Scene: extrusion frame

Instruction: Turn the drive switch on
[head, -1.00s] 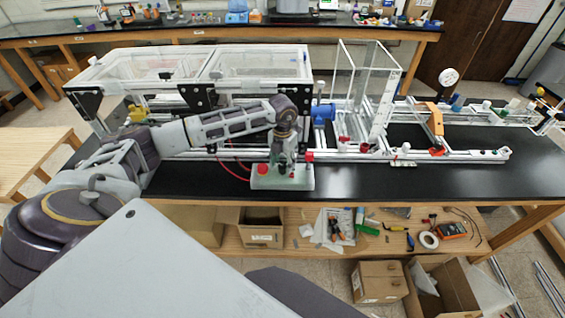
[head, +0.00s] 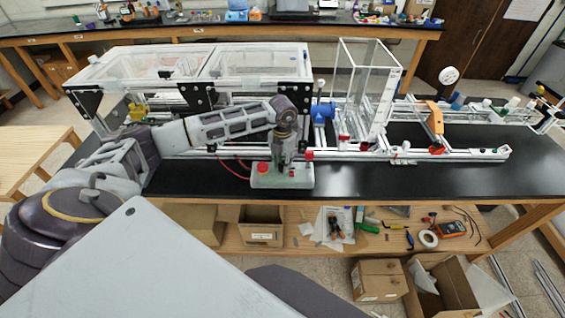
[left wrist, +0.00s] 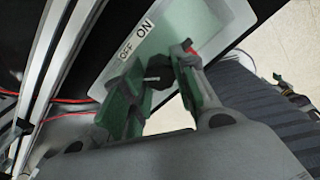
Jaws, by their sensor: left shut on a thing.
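The drive switch box (head: 265,182), pale with a red button (head: 262,168) at its left, sits at the front edge of the black bench. My left gripper (head: 287,166) points down at the top of the box. In the left wrist view, the box's face (left wrist: 200,25) carries an OFF and ON label (left wrist: 137,40). My right gripper is not in view.
An aluminium extrusion frame (head: 460,153) with clear tanks (head: 250,65) stands behind the box. Red wires (head: 232,166) run beside it at the left. The black bench top (head: 400,178) is clear to the right of the box.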

